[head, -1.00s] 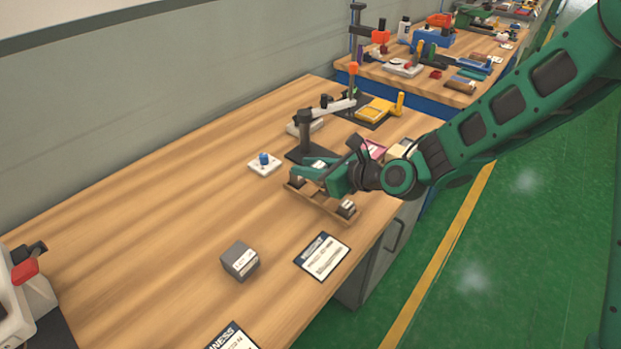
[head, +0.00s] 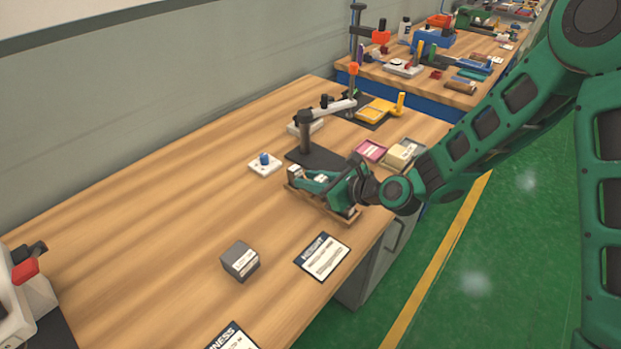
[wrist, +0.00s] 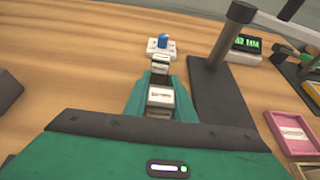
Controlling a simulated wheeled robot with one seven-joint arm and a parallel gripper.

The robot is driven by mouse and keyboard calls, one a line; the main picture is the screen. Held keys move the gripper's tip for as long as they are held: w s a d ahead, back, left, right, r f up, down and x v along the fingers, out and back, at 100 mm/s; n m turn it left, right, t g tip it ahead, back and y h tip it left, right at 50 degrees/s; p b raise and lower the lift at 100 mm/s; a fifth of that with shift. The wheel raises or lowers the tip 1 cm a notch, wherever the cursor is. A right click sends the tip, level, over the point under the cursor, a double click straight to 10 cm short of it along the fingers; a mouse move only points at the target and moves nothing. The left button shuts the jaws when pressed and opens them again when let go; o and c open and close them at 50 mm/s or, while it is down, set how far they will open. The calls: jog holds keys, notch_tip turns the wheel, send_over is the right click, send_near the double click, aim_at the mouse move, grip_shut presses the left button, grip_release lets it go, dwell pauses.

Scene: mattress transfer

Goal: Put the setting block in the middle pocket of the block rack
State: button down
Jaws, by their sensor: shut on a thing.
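My gripper (head: 312,180) is shut on a small white-topped, labelled block (head: 321,179), taken as the setting block. In the wrist view this block (wrist: 160,98) sits between the two green fingers. The brown wooden block rack (head: 318,203) lies below my gripper near the bench's right edge. Another small block (head: 294,172) stands at the rack's far-left end; it also shows beyond the fingertips in the wrist view (wrist: 160,64). The held block is over the middle of the rack; whether it is in the pocket cannot be told.
A black-based stand (head: 318,158) with a grey post is close behind the rack. A white plate with a blue knob (head: 264,164) is to the left. Pink (head: 370,150) and tan (head: 402,155) trays are at right. A grey block (head: 240,260) and a card (head: 322,257) lie in front.

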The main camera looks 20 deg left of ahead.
jog(key=shift+f, duration=0.35)
jog(key=c, duration=1.5)
grip_release()
jog(key=shift+s+f, duration=0.1)
jog(key=shift+f, duration=0.05)
jog(key=shift+r, duration=0.2)
jog(key=v, duration=1.2)
jog(key=shift+r, duration=0.45)
